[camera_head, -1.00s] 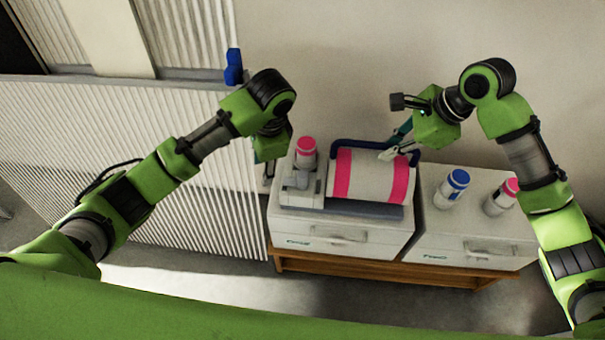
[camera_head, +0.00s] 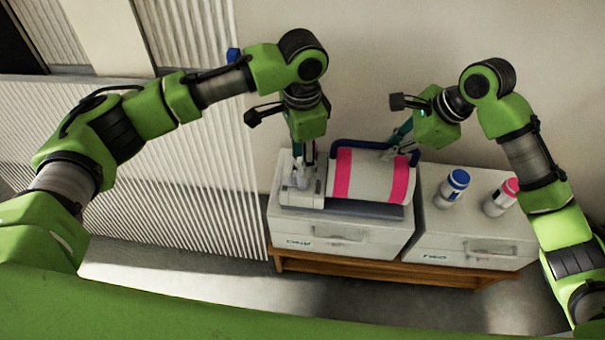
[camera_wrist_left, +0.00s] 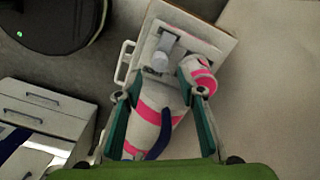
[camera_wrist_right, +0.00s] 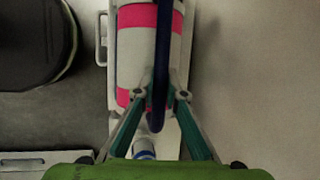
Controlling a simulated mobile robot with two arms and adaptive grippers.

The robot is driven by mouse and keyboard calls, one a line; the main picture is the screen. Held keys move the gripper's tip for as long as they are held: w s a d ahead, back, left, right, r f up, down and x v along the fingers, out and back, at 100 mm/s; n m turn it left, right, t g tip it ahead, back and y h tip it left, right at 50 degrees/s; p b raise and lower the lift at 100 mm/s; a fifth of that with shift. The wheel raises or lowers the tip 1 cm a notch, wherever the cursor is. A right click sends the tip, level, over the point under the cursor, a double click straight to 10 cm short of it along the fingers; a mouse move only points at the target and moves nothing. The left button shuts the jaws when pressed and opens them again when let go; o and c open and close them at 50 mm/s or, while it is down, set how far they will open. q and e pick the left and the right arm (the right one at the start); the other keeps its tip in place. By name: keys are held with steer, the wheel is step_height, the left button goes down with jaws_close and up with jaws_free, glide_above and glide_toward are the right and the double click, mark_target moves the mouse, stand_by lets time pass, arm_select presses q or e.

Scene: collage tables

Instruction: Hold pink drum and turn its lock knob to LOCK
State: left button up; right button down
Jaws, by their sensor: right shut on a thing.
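The pink drum (camera_head: 372,175), white with pink bands, lies on its side in a grey-white stand (camera_head: 365,210) on the left cabinet. A dark blue handle bar (camera_head: 345,145) runs along it. My right gripper (camera_wrist_right: 160,92) is shut on this bar at the drum's right end. My left gripper (camera_head: 304,168) points down over the white housing (camera_head: 298,197) at the drum's left end. In the left wrist view its fingers (camera_wrist_left: 167,90) are spread and empty. A grey lever-like knob (camera_wrist_left: 162,52) on the housing lies beyond the fingertips. Its LOCK marking is not readable.
A blue-capped bottle (camera_head: 452,188) and another pink-capped bottle (camera_head: 501,197) stand on the right cabinet (camera_head: 470,235). A white ribbed panel (camera_head: 150,180) is at left.

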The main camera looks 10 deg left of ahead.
mark_target(296, 179)
arm_select(q)
step_height(296, 179, down, 7)
steer(key=shift+r, duration=0.1)
stand_by(0.3)
jaws_close()
